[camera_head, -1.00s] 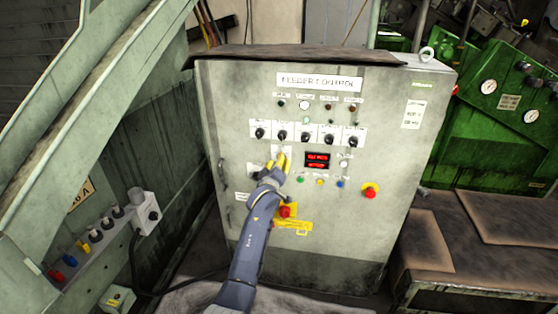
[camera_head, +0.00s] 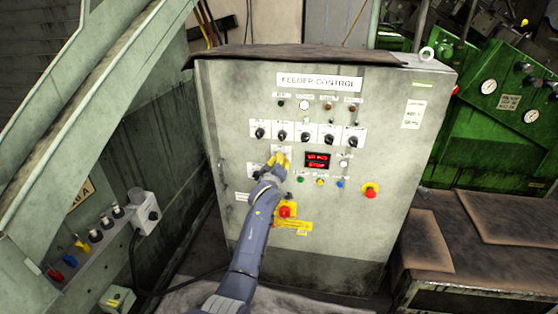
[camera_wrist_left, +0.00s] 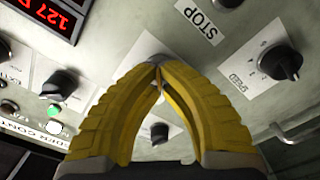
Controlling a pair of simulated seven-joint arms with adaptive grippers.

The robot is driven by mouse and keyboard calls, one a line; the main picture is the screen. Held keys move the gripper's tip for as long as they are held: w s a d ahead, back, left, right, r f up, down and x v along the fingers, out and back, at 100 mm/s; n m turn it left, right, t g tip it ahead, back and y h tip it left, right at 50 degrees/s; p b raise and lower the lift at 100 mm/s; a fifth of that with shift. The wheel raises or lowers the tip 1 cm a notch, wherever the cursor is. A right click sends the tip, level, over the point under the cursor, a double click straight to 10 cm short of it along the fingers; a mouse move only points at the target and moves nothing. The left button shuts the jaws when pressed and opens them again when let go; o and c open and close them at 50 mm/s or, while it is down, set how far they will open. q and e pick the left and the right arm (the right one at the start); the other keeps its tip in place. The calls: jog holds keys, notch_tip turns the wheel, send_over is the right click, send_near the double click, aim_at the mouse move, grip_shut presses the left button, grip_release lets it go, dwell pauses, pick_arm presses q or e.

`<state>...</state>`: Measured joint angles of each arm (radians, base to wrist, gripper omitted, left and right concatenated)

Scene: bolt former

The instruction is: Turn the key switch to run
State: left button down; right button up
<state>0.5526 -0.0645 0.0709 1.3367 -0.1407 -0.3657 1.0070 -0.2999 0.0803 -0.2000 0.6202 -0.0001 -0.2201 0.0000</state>
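The key switch has a white plate (camera_head: 282,150) on the feeder control panel, below the row of black selector knobs. My left gripper (camera_head: 281,159) is at this plate. In the left wrist view, its yellow fingers (camera_wrist_left: 157,62) come together at the tips in front of the plate (camera_wrist_left: 147,46). A thin sliver, apparently the key, shows between them. The fingers cover most of the switch, so its position and its run mark cannot be read. My right gripper is in neither view.
A black speed knob (camera_wrist_left: 287,64) and a STOP label (camera_wrist_left: 200,20) lie close to the fingers. The panel has a red display (camera_head: 317,160) and red emergency buttons at the right (camera_head: 370,192) and below (camera_head: 286,211). A green machine (camera_head: 500,110) stands at right.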

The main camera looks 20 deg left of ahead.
pick_arm(q)
jog(key=shift+m, duration=0.7)
dwell(0.3)
jog(key=shift+d+m, duration=0.1)
jog(key=shift+m, duration=1.5)
jog(key=m, duration=0.8)
jog(key=shift+d+m, duration=0.15)
jog(key=shift+m, duration=0.15)
jog(key=shift+d+m, duration=0.1)
jog(key=shift+m, duration=2.2)
jog(key=c, duration=1.6)
grip_release()
jog(key=shift+c, duration=0.2)
jog(key=shift+s+d, duration=0.1)
